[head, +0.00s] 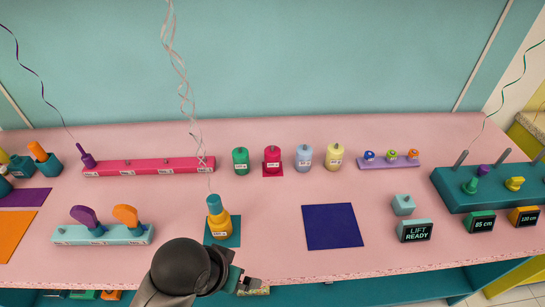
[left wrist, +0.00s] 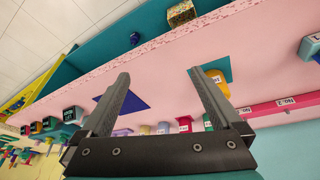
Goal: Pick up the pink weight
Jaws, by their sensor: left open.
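The pink weight (head: 272,158) is a deep-pink cylinder with a label and a small knob on top. It stands upright on a matching pink pad, between a green weight (head: 240,161) and a pale blue weight (head: 304,158). In the left wrist view the pink weight (left wrist: 184,125) shows between my fingers, well beyond them. My left gripper (head: 245,281) is over the front edge of the table, clear of the weight. In the left wrist view my left gripper (left wrist: 158,74) has its fingers wide apart with nothing held. My right gripper is not in view.
A yellow bottle-shaped weight with a teal top (head: 218,218) stands on a teal pad near my left gripper. A blue mat (head: 332,227) lies to its right. A crimson rail (head: 145,167) runs behind. A curled ribbon (head: 185,90) hangs down to the bottle-shaped weight.

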